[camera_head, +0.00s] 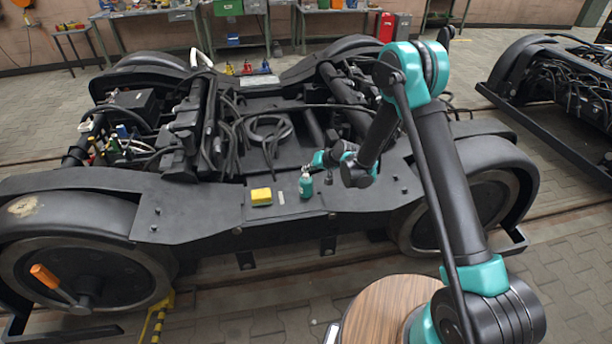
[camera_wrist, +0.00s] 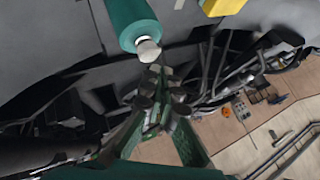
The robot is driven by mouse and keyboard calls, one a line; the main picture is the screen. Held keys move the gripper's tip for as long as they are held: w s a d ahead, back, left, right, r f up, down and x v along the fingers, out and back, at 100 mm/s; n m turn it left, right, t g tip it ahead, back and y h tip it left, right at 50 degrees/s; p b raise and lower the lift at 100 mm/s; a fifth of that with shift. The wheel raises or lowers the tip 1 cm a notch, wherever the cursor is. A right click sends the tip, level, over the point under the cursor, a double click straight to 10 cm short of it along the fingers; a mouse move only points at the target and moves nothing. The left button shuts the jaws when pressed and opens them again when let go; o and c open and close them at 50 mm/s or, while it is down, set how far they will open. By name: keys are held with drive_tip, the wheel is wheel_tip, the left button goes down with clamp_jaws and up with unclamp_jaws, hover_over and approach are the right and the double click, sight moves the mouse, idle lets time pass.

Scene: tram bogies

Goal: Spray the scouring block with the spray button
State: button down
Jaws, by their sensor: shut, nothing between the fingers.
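The yellow scouring block (camera_head: 261,197) lies on the flat black plate (camera_head: 340,197) of the near bogie frame. A teal spray bottle (camera_head: 306,188) stands upright on the same plate, to the block's right. In the wrist view the bottle (camera_wrist: 133,18) shows its pale spray button (camera_wrist: 149,50), and the block (camera_wrist: 222,6) is at the top edge. My gripper (camera_head: 308,168) is at the bottle's top. Its fingertips (camera_wrist: 158,72) are together, with nothing between them, right by the button. I cannot tell whether they touch it.
A small light grey strip (camera_head: 280,198) lies between block and bottle. Coiled black cables (camera_head: 268,132) and beams fill the bogie behind the plate. An orange-handled tool (camera_head: 46,275) sits by the left wheel. A wooden round top (camera_head: 385,312) is at the front.

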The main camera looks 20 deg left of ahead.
sight(308, 175)
drive_tip(key=shift+r, duration=0.15)
drive_tip(key=shift+r, duration=2.5)
drive_tip(key=shift+d, duration=0.15)
drive_tip(key=s+d+r+m+h, duration=0.15)
drive_tip(key=d+r, duration=0.25)
drive_tip(key=d, duration=0.5)
drive_tip(key=s+d+r+t+h, duration=0.15)
drive_tip(key=d+r, duration=0.25)
drive_tip(key=d, duration=0.6)
drive_tip(key=s+d+r+h, duration=0.1)
drive_tip(key=s+d+r, duration=0.3)
drive_tip(key=d, duration=0.5)
drive_tip(key=s+d+m+h, duration=0.3)
drive_tip(key=s+d+h, duration=0.1)
drive_tip(key=s+d, duration=1.7)
drive_tip(key=shift+d+f+g, duration=0.15)
drive_tip(key=shift+d+g, duration=0.3)
drive_tip(key=shift+d, duration=0.25)
